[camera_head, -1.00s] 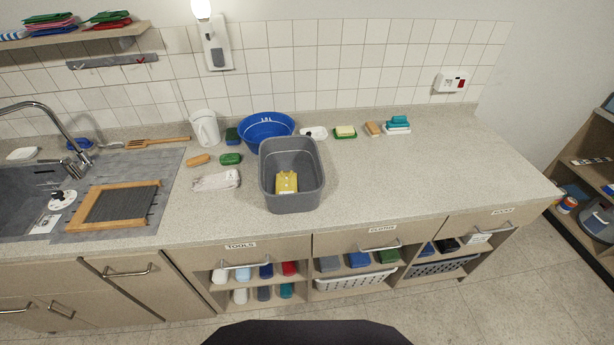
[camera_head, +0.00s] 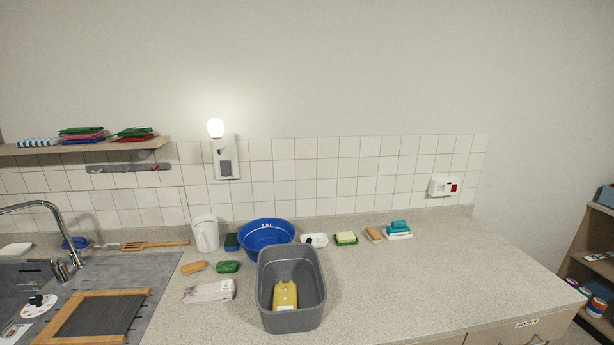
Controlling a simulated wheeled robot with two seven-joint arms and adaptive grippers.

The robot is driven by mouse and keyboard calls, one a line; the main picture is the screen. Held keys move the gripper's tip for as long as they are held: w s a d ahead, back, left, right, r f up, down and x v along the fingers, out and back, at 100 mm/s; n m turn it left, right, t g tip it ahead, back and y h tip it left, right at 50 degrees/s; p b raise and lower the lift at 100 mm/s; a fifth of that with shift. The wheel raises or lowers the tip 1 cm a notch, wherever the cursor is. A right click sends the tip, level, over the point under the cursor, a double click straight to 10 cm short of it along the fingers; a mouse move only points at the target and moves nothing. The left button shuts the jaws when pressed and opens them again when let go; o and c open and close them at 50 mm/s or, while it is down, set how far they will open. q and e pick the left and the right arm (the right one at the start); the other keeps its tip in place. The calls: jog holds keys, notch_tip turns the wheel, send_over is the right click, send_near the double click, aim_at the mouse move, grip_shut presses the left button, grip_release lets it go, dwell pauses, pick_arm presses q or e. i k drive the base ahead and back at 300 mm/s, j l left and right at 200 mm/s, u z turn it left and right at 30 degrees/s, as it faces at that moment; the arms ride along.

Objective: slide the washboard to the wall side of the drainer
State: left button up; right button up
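The washboard (camera_head: 98,318) has a light wooden frame around a dark ribbed panel. It lies flat on the grey drainer (camera_head: 150,272), toward the drainer's front side, and its lower end is cut off by the picture edge. Bare drainer surface shows between the washboard and the wall. Neither of my grippers is in view.
The sink (camera_head: 18,283) with its tap (camera_head: 45,215) adjoins the drainer on the left. A wooden fork (camera_head: 155,244) lies along the drainer's wall edge. A grey tub (camera_head: 291,318), a blue basin (camera_head: 266,236) and a white jug (camera_head: 205,233) stand to the right.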

aim_at(104, 317)
jog(key=u, duration=1.6)
